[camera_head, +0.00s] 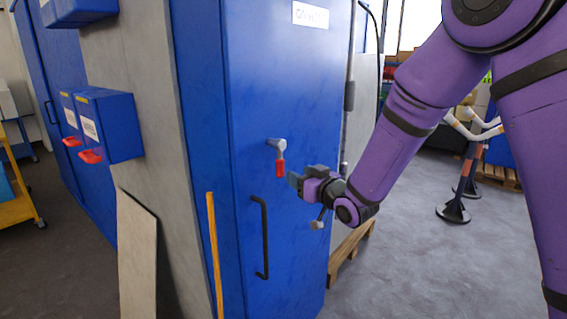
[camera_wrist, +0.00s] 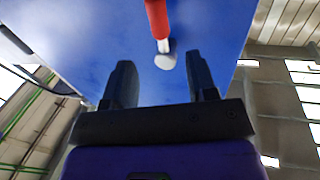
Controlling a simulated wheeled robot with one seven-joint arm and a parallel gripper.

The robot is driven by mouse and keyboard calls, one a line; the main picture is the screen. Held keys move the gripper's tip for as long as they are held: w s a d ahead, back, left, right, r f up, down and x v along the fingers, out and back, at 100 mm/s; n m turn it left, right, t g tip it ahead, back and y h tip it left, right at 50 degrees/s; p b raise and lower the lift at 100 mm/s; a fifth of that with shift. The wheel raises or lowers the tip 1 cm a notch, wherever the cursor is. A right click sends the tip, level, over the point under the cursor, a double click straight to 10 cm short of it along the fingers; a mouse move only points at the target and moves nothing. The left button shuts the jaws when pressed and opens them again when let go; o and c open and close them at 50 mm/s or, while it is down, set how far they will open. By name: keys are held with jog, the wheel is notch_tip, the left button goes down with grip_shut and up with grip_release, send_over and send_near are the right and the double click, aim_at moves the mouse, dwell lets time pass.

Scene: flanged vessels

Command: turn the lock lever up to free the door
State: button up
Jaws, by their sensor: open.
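The blue door (camera_head: 255,105) belongs to a tall blue cabinet. The lock lever (camera_head: 280,166) has a grey pivot and a red grip that hangs down on the door. In the wrist view the lever's red grip (camera_wrist: 157,18) and round pivot end show ahead of the fingers, roughly between them. My gripper (camera_head: 294,181) is just right of and below the red grip in the head view. Its jaws (camera_wrist: 162,85) are open and empty in the wrist view, and seem apart from the lever. A black door handle (camera_head: 262,238) is lower on the door.
Blue boxes with red handles (camera_head: 91,156) hang on the wall at left. A yellow bar (camera_head: 214,255) stands by the door's left side. A wooden pallet (camera_head: 350,252) lies at the cabinet's right. Grey floor at right is clear up to the post stands (camera_head: 453,211).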

aim_at(282, 165)
jog(key=x, duration=1)
jog(key=shift+s, duration=0.1)
grip_shut()
